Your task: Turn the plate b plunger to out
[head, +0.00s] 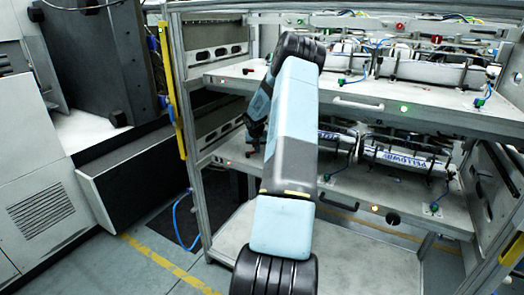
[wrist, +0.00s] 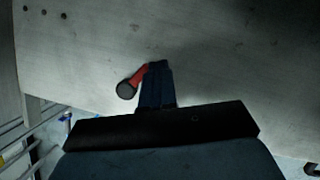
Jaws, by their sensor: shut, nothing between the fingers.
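A plunger with a red body (wrist: 138,77) and a dark round knob end lies against a pale metal plate (wrist: 215,60) in the wrist view. I cannot read any label showing whether it is plate b's plunger. My gripper (wrist: 156,68) is shut and empty, its dark blue fingers just right of the red part. Whether they touch it is unclear. In the head view my arm reaches into the left side of a metal rack (head: 190,150).
The rack has an upper shelf (head: 375,102) and a lower shelf (head: 345,192), with label units and cables on them. A yellow strip (head: 172,92) runs down its left post. Grey machinery (head: 45,190) stands at the left. Floor between them is partly clear.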

